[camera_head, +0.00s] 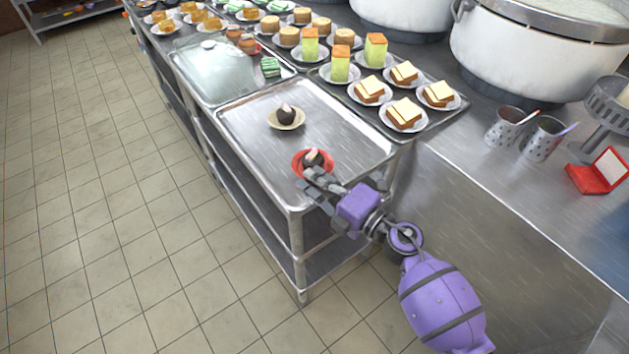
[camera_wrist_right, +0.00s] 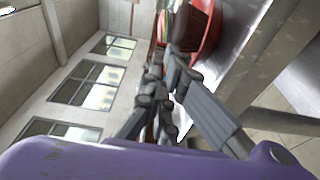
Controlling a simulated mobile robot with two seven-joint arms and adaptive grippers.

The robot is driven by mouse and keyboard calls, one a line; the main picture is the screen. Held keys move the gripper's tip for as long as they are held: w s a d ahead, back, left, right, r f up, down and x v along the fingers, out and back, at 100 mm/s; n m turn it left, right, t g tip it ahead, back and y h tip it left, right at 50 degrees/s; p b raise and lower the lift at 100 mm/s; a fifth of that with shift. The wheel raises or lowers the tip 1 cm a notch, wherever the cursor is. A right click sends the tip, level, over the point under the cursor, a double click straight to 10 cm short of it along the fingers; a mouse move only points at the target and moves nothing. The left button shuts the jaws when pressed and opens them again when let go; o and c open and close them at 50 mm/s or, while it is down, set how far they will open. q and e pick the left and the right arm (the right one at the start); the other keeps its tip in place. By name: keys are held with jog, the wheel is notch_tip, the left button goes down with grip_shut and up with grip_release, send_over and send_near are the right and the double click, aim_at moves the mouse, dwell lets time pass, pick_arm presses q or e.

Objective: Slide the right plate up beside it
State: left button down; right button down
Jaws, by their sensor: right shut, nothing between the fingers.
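The right plate (camera_head: 298,163) is red and holds a dark round food item with a pale top (camera_head: 312,158). It sits near the front right part of a steel tray (camera_head: 355,147) on a cart. A cream plate (camera_head: 272,122) with a similar dark item stands farther back and left on the same tray, with bare steel between them. My right gripper (camera_head: 313,182) is shut and empty at the near edge of the red plate; I cannot tell whether it touches. The right wrist view shows the red plate (camera_wrist_right: 212,36) just beyond the fingers (camera_wrist_right: 173,62). My left gripper is not in view.
A second tray (camera_head: 434,124) with several plates of sandwiches and cakes lies behind. A glass lid (camera_head: 212,72) is at the left. Large white pots (camera_head: 520,60), steel cups (camera_head: 541,140) and a red box (camera_head: 598,174) stand on the right counter.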

aim_at(313, 161)
jog(key=shift+w, duration=0.1)
jog(key=shift+w, duration=1.5)
jog(key=shift+s, duration=0.1)
